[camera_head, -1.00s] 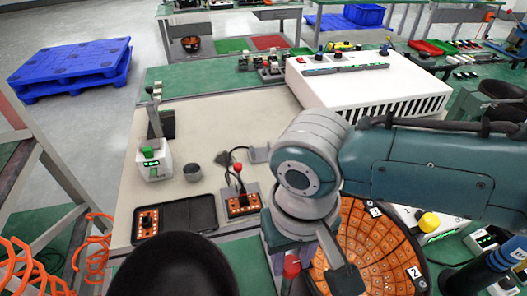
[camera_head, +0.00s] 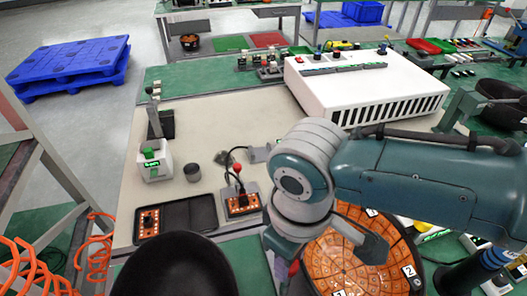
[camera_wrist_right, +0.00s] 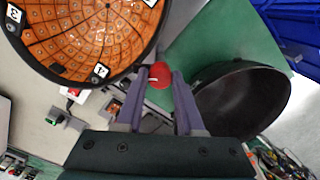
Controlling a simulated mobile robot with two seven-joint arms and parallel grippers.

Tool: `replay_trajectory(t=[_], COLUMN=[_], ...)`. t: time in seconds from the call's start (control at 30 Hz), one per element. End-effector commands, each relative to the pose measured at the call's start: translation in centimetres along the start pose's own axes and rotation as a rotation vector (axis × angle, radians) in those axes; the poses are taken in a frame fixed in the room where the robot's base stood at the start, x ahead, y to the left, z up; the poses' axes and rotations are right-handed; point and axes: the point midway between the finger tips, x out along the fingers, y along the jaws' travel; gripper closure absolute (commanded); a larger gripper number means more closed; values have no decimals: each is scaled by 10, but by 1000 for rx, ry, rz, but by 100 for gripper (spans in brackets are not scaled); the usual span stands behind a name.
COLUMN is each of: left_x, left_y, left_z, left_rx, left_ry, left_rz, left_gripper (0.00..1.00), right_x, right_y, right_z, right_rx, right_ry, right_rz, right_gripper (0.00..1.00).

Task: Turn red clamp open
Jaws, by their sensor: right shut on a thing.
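A red rounded handle (camera_wrist_right: 158,76), which looks like the red clamp's, sits between my right gripper's fingertips (camera_wrist_right: 160,72) in the right wrist view. The purple-grey fingers are shut on it. The rest of the clamp is hidden, so I cannot tell its lever position. In the head view my right gripper (camera_head: 279,266) points down at the bottom centre, left of the round orange tray (camera_head: 335,262), with its fingers mostly hidden behind my wrist. My left gripper is not in view.
A black bowl (camera_head: 190,240) stands close left of my right gripper. An orange board with a red-tipped lever (camera_head: 238,170) lies behind it. A white vented box (camera_head: 375,95) stands further back. The beige mat between (camera_head: 235,115) has free room.

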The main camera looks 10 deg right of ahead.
Motion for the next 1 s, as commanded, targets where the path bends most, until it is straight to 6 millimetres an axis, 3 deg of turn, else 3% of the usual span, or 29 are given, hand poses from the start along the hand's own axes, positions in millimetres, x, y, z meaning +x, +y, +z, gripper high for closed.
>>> replay_trajectory(t=[0.6,1.0], left_x=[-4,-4], left_y=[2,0], left_z=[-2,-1], left_rx=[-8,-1], left_ry=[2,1], left_rz=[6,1], left_gripper=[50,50], right_x=[0,0], right_y=[0,-1], right_z=[-1,-1], right_rx=[-580,-854], right_ry=[2,3], right_rz=[0,-1], right_gripper=[100,100])
